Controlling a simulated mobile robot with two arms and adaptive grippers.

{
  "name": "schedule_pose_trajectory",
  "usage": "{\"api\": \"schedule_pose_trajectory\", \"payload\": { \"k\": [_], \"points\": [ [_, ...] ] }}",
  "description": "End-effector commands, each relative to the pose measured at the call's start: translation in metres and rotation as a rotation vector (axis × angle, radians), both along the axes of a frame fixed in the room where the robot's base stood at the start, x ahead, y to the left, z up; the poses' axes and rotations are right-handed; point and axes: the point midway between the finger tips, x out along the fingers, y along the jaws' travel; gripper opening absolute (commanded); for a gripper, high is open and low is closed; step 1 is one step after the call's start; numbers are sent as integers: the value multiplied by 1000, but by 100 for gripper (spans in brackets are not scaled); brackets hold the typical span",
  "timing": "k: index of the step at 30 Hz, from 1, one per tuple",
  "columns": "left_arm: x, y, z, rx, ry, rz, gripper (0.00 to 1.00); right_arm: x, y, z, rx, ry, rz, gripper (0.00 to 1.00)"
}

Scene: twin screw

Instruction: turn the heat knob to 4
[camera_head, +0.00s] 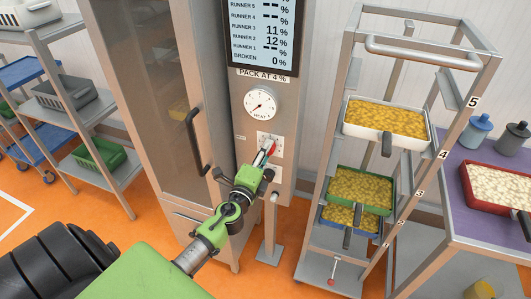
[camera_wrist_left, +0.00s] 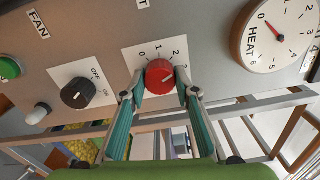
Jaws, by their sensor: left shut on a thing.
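The red knob (camera_wrist_left: 159,77) sits on a white plate with printed numbers, of which 0, 1 and 2 show clearly in the wrist view. A light mark on it points to the right, toward the higher numbers; the exact setting is unclear. My left gripper (camera_wrist_left: 160,90) is shut on the red knob, with a finger on either side. In the head view my left gripper (camera_head: 264,157) reaches the panel, and the red knob (camera_head: 271,149) shows at its tips. The round HEAT gauge (camera_head: 260,104) is above it. My right gripper is out of view.
A black ON/OFF knob (camera_wrist_left: 76,93) and a green button (camera_wrist_left: 9,69) are beside the red knob. A display (camera_head: 261,34) is above the gauge. A tall door handle (camera_head: 197,144) is at left. A rack (camera_head: 340,122) with trays of yellow pieces stands right.

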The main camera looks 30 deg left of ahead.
Motion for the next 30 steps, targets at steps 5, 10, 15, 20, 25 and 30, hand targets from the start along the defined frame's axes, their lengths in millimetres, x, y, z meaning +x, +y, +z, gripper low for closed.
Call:
{"api": "schedule_pose_trajectory", "payload": {
  "k": [5,10,15,20,25,30],
  "points": [
    [0,0,-1,164,42,-1,7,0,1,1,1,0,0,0],
    [0,0,-1,322,80,-1,7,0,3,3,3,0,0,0],
    [0,0,0,478,117,-2,7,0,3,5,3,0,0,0],
    [0,0,0,626,153,-1,7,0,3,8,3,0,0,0],
    [0,-1,0,776,189,-1,7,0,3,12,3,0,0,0],
    [0,0,0,906,220,-1,7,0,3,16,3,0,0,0]
  ]
}}
